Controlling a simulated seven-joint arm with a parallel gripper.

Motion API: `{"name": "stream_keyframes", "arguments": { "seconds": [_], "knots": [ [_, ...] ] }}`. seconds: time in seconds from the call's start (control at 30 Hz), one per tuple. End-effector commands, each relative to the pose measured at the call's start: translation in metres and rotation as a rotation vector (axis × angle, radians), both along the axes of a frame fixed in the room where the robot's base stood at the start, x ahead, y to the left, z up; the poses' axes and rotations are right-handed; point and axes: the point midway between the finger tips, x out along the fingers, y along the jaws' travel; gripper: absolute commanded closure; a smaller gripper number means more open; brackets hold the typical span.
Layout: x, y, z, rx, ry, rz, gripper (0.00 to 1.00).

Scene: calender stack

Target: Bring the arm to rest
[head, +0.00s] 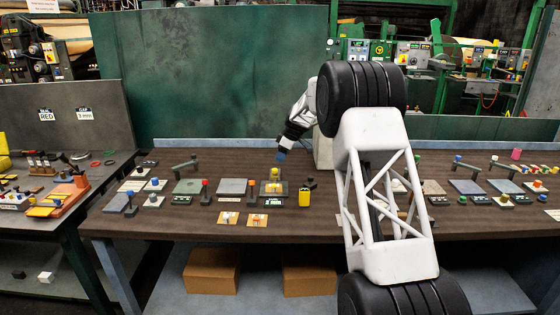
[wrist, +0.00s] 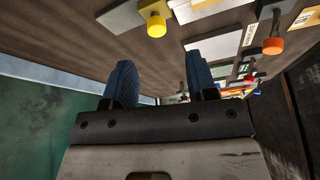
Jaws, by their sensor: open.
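My gripper (head: 281,155) shows in the head view at the end of my white and black arm, above the back part of the dark brown workbench (head: 185,225). In the wrist view my gripper (wrist: 162,82) has its two blue fingers spread apart, with nothing between them. In the head view it is behind and a little above a small grey fixture with yellow parts (head: 273,187), apart from it. My large white lattice arm link and black joints hide part of the bench right of the middle.
A yellow and black item (head: 305,197) stands near the fixture. Red-topped levers (head: 205,190), grey plates (head: 232,186) and two tan cards (head: 228,218) lie on the bench. A green panel (head: 200,80) stands behind. Cardboard boxes (head: 212,271) sit below. A side table (head: 30,225) is at left.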

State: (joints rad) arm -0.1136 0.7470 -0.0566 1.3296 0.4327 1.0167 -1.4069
Motion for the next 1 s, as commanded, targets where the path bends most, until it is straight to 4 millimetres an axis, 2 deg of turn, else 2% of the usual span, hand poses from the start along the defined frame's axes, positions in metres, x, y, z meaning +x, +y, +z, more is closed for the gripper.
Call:
{"name": "stream_keyframes", "arguments": {
  "seconds": [0.57, 0.77, 1.0],
  "knots": [
    [-0.004, -0.003, 0.008, -0.002, 0.001, -0.007, 0.48],
    [-0.021, -0.01, 0.026, -0.009, 0.009, -0.042, 0.48],
    [-0.061, -0.027, 0.063, -0.023, 0.031, -0.122, 0.48]
  ]
}}
